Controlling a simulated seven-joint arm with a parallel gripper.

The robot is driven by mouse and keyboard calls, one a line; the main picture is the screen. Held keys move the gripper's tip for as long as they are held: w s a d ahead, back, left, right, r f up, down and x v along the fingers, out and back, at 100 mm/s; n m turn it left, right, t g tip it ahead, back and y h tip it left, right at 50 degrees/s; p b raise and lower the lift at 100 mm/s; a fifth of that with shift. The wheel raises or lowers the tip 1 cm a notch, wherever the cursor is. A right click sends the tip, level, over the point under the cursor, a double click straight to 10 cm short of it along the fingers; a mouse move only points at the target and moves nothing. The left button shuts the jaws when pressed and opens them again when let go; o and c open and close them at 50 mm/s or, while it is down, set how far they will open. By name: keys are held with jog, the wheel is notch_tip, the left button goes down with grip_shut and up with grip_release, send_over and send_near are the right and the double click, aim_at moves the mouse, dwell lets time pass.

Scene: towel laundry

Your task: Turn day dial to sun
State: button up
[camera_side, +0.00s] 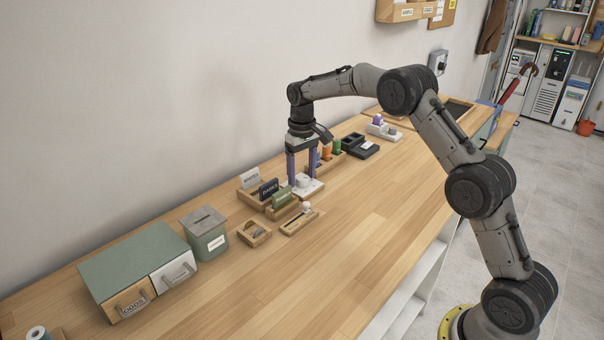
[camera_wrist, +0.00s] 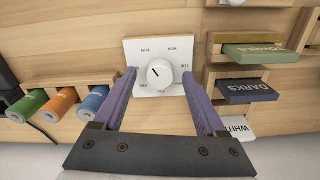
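The day dial is a round white knob (camera_wrist: 160,73) with a dark pointer line, on a white square plate (camera_wrist: 134,50) with small day labels around it, too blurred to read surely. In the wrist view the pointer leans up and to the left. My gripper (camera_wrist: 161,78) is open, with its purple fingers on either side of the knob and a gap at each side. In the side view my gripper (camera_side: 302,182) points down over the dial plate (camera_side: 316,187), and the knob (camera_side: 302,180) shows between the fingers.
Wooden holders with cards, one a DARKS card (camera_wrist: 248,91), stand close to the right of the dial in the wrist view. Green, orange and blue cylinders (camera_wrist: 62,103) lie close to its left. The front of the table (camera_side: 370,220) is clear.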

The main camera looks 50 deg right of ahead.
aim_at(302, 177)
notch_tip(302, 177, up, 14)
jog(key=shift+f, duration=0.15)
dwell(0.6)
